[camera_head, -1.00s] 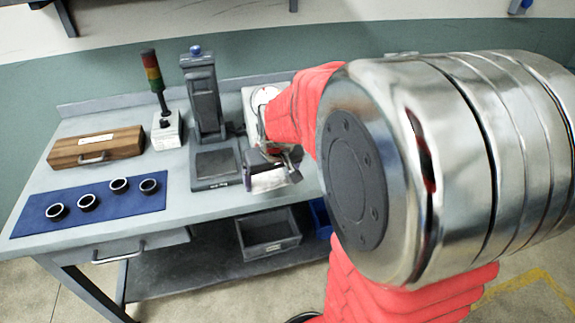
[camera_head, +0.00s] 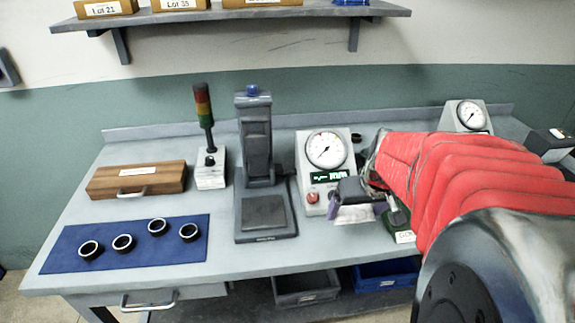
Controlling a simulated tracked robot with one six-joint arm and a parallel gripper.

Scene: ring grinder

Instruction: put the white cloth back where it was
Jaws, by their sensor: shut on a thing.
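The white cloth (camera_head: 353,214) shows as a pale piece hanging under the dark jaws of my gripper (camera_head: 352,197). My gripper is shut on it, in front of the first dial gauge unit and over the right half of the bench (camera_head: 310,248). The red-sleeved arm reaches in from the right and hides part of the bench behind it. I cannot tell whether the cloth's lower edge touches the bench.
A gauge unit (camera_head: 325,160) stands just behind the gripper, and a small green-based item (camera_head: 398,222) beside it. A grey press (camera_head: 258,170), signal light (camera_head: 205,125), wooden box (camera_head: 137,180) and blue mat (camera_head: 125,245) with several rings are left. Another gauge (camera_head: 466,116) stands right.

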